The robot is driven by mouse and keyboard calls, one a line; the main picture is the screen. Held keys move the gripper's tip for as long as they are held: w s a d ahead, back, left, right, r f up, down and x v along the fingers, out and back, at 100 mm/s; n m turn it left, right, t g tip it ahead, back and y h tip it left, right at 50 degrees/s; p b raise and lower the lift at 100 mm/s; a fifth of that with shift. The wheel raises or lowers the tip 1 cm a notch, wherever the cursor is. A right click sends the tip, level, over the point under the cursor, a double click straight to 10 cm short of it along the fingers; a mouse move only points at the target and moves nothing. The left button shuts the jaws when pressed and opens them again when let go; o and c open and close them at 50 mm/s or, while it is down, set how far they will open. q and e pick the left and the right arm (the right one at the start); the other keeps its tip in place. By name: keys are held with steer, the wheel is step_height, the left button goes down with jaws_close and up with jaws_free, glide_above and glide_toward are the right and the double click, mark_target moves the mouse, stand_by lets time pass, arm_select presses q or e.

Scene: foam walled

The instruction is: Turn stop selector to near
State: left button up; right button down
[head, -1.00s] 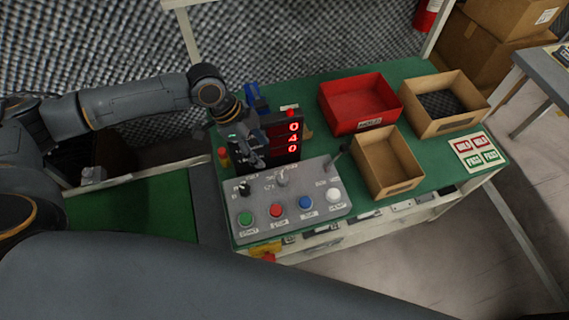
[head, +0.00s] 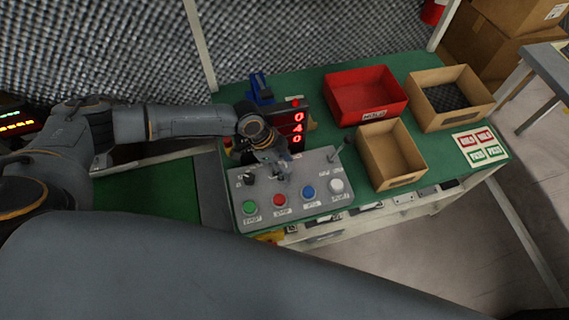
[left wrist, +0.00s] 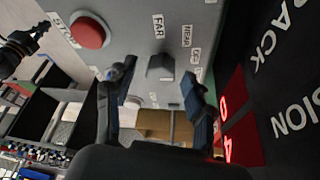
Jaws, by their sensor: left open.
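In the head view my left gripper (head: 279,168) hangs over the panel and hides the selector.
A second, black knob (head: 249,178) is left of the gripper. Green (head: 249,207), red (head: 279,200), blue (head: 308,192) and white (head: 336,185) buttons line the panel's front. The red-digit display (head: 297,128) stands close behind. A red bin (head: 372,116) and cardboard boxes are right.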

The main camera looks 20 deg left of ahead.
steer(key=shift+s, duration=0.15)
arm_select(q)
steer(key=c, duration=0.4)
jaws_close()
arm_select(e)
steer(key=shift+s, duration=0.2)
steer(key=shift+r, duration=0.1)
